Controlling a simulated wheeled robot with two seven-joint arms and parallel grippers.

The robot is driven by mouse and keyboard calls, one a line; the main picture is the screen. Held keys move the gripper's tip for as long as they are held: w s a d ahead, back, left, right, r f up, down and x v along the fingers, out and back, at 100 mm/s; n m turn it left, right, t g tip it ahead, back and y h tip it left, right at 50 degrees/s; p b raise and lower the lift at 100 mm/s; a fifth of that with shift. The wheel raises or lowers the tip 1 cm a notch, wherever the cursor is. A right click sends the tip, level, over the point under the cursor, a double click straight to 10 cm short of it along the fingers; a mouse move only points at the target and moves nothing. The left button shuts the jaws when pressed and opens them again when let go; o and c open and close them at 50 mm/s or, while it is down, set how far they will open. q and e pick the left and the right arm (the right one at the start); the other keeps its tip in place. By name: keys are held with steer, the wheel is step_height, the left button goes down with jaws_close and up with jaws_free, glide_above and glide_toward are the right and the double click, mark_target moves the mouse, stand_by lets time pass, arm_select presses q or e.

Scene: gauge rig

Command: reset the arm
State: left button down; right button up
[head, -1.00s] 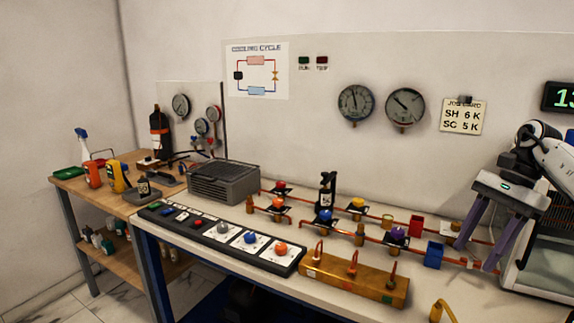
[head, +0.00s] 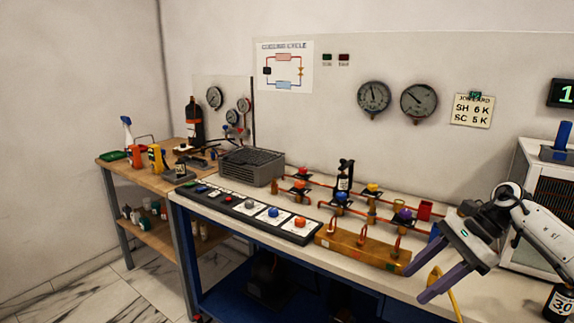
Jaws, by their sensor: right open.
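My right gripper (head: 432,285) is at the right of the head view, in front of the bench's right part. Its two purple fingers are apart and point down and left. No object shows between them, though a yellow hooked hose (head: 437,276) shows close to the fingers; I cannot tell whether they touch. My white right arm (head: 545,226) comes in from the right edge. My left gripper is not in view.
The bench (head: 350,270) carries a wooden block with copper stubs (head: 362,250), a black strip of knobs (head: 245,215), a grey finned box (head: 252,167) and copper pipes with coloured valves (head: 372,189). A white cabinet (head: 530,205) stands at right. Marble floor (head: 80,292) is clear at left.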

steer(key=s+a+f+m+t+y, duration=0.1)
steer(key=a+f+m+t+y, duration=0.3)
steer(key=a+m, duration=0.7)
steer(key=s+a+f+m+t+y, duration=0.2)
steer(key=a+f+m+t+y, duration=0.3)
steer(key=a, duration=0.9)
steer(key=s+d+f+n+h, duration=0.2)
steer(key=s+f+n+h, duration=0.2)
steer(key=s+f+n, duration=0.3)
steer(key=s+d+f+n+g+h, duration=0.1)
steer(key=s+d+f+n+h, duration=0.2)
steer(key=s+n, duration=0.7)
steer(key=s+d+f+n+h, duration=0.3)
steer(key=s+f+n+h, duration=0.4)
steer(key=n, duration=1.1)
step_height(320, 180, down, 4)
steer(key=shift+s+f+n+g, duration=0.1)
steer(key=shift+s+n+g, duration=0.25)
steer(key=shift+s, duration=0.8)
